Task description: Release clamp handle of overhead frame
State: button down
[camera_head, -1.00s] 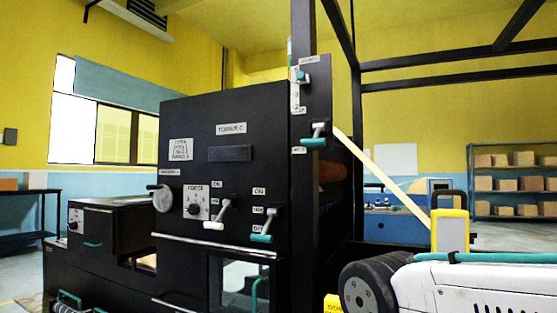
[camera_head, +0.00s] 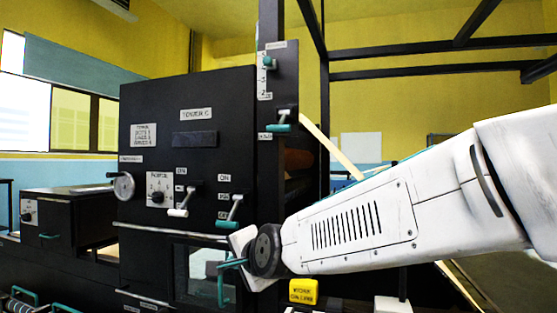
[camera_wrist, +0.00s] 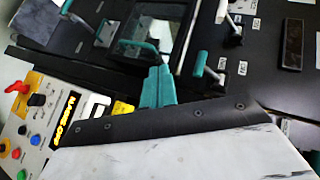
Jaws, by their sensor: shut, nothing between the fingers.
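The clamp handle (camera_head: 279,127) is a short teal lever on the black upright panel (camera_head: 278,80) of the overhead frame, in the upper middle of the head view. It sticks out sideways below a small teal knob and a scale. I cannot make it out in the wrist view. My gripper (camera_wrist: 157,88) shows as teal fingers closed together, with nothing between them. In the head view my white arm reaches in from the right, and its end is low by the machine's window, below and left of the clamp handle and well apart from it.
The black cabinet carries a white-tipped lever (camera_head: 178,212), a teal-tipped lever (camera_head: 229,223) and a round handwheel (camera_head: 124,186). A windowed door (camera_head: 200,270) is close to my gripper. A button panel (camera_wrist: 42,120) lies left in the wrist view. Open air surrounds the clamp handle's front.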

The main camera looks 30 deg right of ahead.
aim_at(281, 123)
jog(key=w+d+r+m+t+h, duration=0.65)
jog(key=r+m, duration=0.25)
jog(key=m, duration=0.2)
jog(key=s+d+r+m+g+h, duration=0.1)
jog(key=d+r+m+h, duration=0.1)
jog(key=m+h, duration=0.5)
jog(key=s+d+r+m+g+h, duration=0.1)
jog(key=d+r+m+g+h, duration=0.1)
jog(key=m+h, duration=0.6)
notch_tip(281, 123, up, 2)
jog(key=d+m, duration=0.1)
jog(key=m, duration=0.4)
jog(key=shift+s+d, duration=0.2)
jog(key=shift+s, duration=0.1)
jog(key=shift+r, duration=0.1)
jog(key=w+d+r, duration=0.1)
jog(key=r, duration=0.4)
jog(key=w+d+r, duration=0.1)
jog(key=d+r, duration=0.1)
jog(key=r, duration=0.3)
jog(key=shift+w+d+r, duration=0.25)
jog(key=shift+w+r, duration=0.1)
jog(key=shift+s+r, duration=0.1)
